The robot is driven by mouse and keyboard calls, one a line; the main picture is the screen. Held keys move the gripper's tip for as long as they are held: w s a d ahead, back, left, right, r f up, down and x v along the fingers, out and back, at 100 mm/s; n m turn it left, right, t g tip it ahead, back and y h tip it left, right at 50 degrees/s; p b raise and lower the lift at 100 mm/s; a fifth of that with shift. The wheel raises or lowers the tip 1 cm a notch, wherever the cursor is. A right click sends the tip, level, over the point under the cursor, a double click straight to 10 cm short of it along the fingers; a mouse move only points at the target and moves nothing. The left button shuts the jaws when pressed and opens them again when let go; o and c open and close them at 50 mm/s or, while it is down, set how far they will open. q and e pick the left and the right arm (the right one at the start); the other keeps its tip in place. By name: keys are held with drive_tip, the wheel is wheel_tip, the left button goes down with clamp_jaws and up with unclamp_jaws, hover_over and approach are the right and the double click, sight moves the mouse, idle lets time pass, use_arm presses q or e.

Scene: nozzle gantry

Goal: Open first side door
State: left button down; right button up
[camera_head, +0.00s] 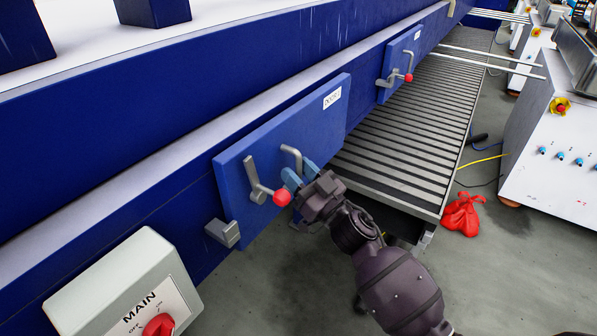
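The first side door (325,122) is a blue panel on the side of the blue gantry, with a white "DOOR 1" label (332,98). It looks closed against the frame. It carries a grey bent handle (290,152) and, to its left, a grey latch lever (254,178) ending in a red knob (282,197). My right gripper (299,175) is at the door, its light blue fingers apart at the lower end of the grey handle and just right of the red knob. Contact cannot be told. My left gripper is not in view.
A second blue door (399,62) with a red-knobbed lever is farther along. A slatted conveyor (420,125) runs at the right. A grey MAIN switch box (125,290) stands at lower left. A red bag (461,214) and cables lie on the floor, with white cabinets (555,135) beyond.

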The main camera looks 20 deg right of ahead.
clamp_jaws()
drive_tip(key=shift+s+d, duration=0.1)
